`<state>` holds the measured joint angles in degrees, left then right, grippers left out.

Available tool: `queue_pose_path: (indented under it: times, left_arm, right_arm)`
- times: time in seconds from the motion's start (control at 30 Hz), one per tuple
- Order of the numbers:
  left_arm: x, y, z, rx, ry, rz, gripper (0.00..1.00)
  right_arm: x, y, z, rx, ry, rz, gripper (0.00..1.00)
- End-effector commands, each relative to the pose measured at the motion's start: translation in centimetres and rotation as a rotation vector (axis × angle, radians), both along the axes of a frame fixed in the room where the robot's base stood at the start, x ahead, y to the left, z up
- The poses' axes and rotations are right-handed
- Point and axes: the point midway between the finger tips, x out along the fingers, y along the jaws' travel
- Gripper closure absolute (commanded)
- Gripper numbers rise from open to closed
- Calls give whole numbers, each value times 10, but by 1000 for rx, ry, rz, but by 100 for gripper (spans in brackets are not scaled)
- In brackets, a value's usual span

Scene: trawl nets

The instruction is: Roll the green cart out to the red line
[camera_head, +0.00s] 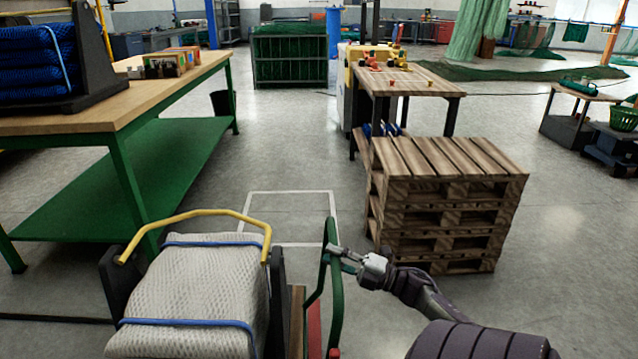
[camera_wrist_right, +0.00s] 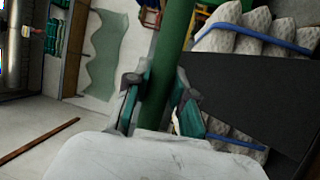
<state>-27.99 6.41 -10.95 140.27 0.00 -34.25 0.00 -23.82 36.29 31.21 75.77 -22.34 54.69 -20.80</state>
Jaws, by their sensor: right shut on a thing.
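The green cart shows mainly as its upright green tube handle (camera_head: 336,290) in the head view, low in the middle. A wooden edge and a red part show beside it; most of the cart is cut off below. My right gripper (camera_head: 343,258) is shut around the green tube near its top. In the right wrist view, the gripper's fingers (camera_wrist_right: 158,98) stand on both sides of the green tube (camera_wrist_right: 173,45). A reddish-brown strip (camera_wrist_right: 40,140) lies on the floor there; I cannot tell if it is the red line. My left gripper is not in view.
A pale net bundle (camera_head: 195,290) with blue straps and a yellow bar (camera_head: 200,216) stands close left of the handle. Stacked pallets (camera_head: 440,215) stand to the right. A green-framed bench (camera_head: 130,135) is at left. Floor with a white rectangle (camera_head: 290,192) lies clear ahead.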

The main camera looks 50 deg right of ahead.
Motion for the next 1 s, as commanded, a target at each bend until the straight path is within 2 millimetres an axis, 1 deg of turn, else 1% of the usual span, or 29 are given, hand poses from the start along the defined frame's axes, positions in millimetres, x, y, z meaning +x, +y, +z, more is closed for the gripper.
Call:
queue_pose_path:
  times: [0.2, 0.53, 0.57, 0.7, 0.73, 1.0]
  left_arm:
    - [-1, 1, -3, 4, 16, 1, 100]
    - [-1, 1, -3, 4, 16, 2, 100]
    - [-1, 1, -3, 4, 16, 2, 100]
    - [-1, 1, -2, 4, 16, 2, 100]
    - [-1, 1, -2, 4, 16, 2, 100]
    - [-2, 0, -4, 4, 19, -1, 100]
  right_arm:
    - [-8, -5, 0, -2, 1, 5, 100]
    - [-9, -6, 0, -2, 0, 3, 100]
    - [-9, -6, 0, -2, 0, 3, 75]
    - [-8, -6, 0, -2, 0, 3, 52]
    - [-8, -6, 0, -2, 0, 3, 50]
    - [-8, -6, 0, -1, -1, 3, 50]
